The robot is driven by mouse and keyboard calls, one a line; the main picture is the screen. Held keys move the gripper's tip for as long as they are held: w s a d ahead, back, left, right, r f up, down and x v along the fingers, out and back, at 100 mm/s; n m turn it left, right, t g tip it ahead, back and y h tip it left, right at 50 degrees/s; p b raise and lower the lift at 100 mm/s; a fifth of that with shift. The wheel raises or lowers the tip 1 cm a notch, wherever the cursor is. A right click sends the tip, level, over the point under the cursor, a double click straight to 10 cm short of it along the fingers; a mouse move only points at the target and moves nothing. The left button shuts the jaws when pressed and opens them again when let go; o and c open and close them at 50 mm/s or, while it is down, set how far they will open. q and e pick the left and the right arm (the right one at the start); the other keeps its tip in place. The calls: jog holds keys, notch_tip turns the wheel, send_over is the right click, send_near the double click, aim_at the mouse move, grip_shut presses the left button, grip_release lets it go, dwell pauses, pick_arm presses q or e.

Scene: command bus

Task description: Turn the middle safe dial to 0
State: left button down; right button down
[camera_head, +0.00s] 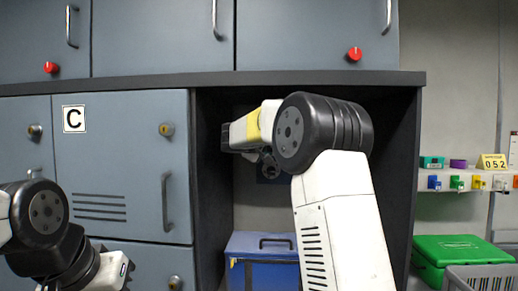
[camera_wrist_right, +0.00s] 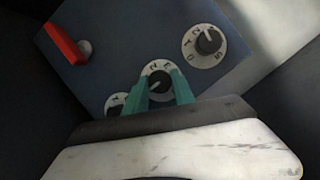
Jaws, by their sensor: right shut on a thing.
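A dark blue safe panel (camera_wrist_right: 105,58) fills much of the right wrist view, where it looks tilted. It carries three white-ringed dials in a slanting row. The middle dial (camera_wrist_right: 165,67) has a black knob, with a few small marks showing on its ring. My right gripper (camera_wrist_right: 163,86) has its teal fingers on either side of this knob, shut on it. The fingers cover part of the ring, and I cannot read its setting surely. Another dial (camera_wrist_right: 204,44) is at upper right; the third (camera_wrist_right: 114,101) is partly hidden at lower left. In the head view, my right arm reaches into a dark niche.
A red lever (camera_wrist_right: 64,43) stands out from the panel's left part. In the head view, a blue box (camera_head: 262,246) stands low in the niche. Grey lockers (camera_head: 130,150) are at left. A green case (camera_head: 460,249) and a grey crate (camera_head: 482,278) are at right.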

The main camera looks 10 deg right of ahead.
jog(key=shift+d+f, duration=0.1)
jog(key=shift+f, duration=0.2)
jog(key=c, duration=1.1)
grip_release()
jog(key=shift+o, duration=0.2)
jog(key=shift+r, duration=0.15)
jog(key=v, duration=0.7)
jog(key=shift+s+a, duration=0.3)
jog(key=shift+r, duration=0.1)
